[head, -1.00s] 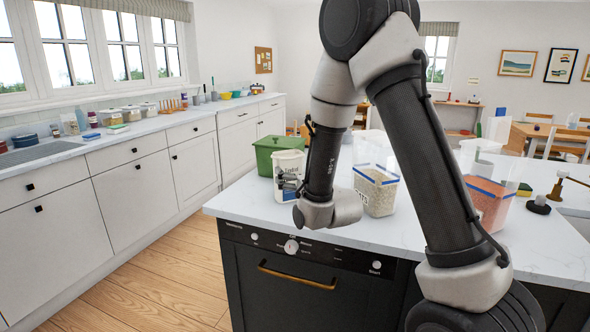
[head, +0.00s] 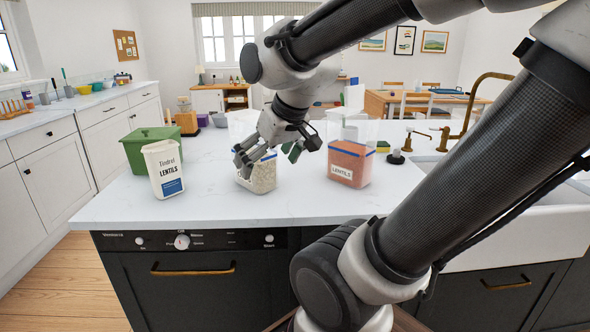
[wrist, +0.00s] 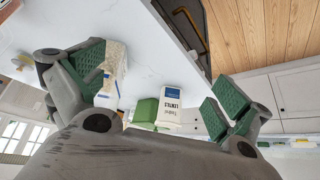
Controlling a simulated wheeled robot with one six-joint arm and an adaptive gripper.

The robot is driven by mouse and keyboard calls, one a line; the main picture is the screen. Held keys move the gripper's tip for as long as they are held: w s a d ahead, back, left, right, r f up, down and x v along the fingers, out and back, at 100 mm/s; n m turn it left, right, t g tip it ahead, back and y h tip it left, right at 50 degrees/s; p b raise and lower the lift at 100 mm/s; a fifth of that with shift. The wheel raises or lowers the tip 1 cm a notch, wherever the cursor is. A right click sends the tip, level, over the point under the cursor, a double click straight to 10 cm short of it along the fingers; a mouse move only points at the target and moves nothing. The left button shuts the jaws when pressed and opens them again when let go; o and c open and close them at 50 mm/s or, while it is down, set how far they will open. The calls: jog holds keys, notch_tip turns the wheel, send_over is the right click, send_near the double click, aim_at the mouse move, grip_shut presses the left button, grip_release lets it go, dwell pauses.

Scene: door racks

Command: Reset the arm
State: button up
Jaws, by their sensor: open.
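My gripper (head: 270,155) is open, its fingers spread, above the island worktop in the head view. It is in front of and partly over a clear container of pale grains (head: 262,175), hiding some of it. In the wrist view my gripper's green-padded fingers (wrist: 158,92) are wide apart with nothing between the pads.
A brass tap (head: 470,110) and sink (head: 540,200) are at the right. The worktop's front left is clear.

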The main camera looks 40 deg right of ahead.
jog(key=s+d+g, duration=0.1)
jog(key=s+g, duration=0.1)
jog(key=s, duration=0.6)
jog(key=shift+d+r, duration=0.15)
